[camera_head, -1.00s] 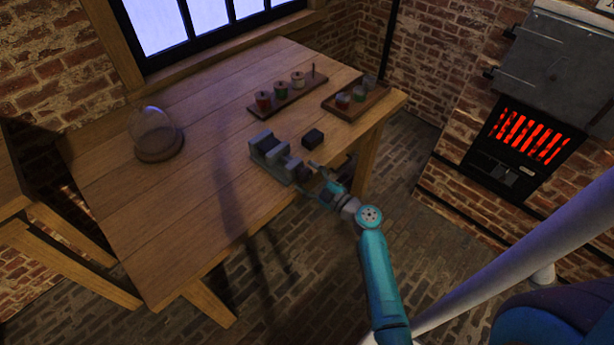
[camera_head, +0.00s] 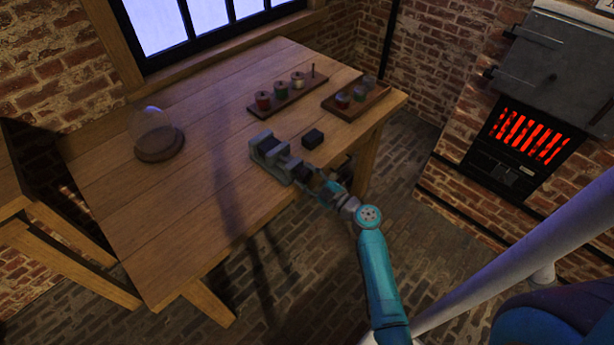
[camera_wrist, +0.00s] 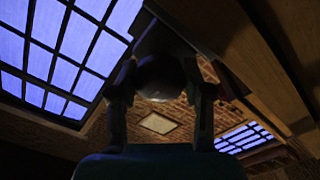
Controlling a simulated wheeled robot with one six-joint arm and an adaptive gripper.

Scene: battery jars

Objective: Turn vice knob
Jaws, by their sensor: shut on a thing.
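The grey vice (camera_head: 272,158) is fixed on the wooden table near its front right edge. My gripper (camera_head: 312,180) is at the vice's front end, where the knob is small and mostly hidden in the head view. In the wrist view a dark round knob (camera_wrist: 160,76) sits between the two fingers of my gripper (camera_wrist: 160,88), which are shut on it from either side.
The wooden table (camera_head: 190,215) is mostly clear on the left. A small black block (camera_head: 313,138) lies right behind the vice. A rack of spools (camera_head: 282,92), a tray of jars (camera_head: 357,101) and a glass dome (camera_head: 154,130) stand further back. A stove (camera_head: 520,140) glows at the right.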

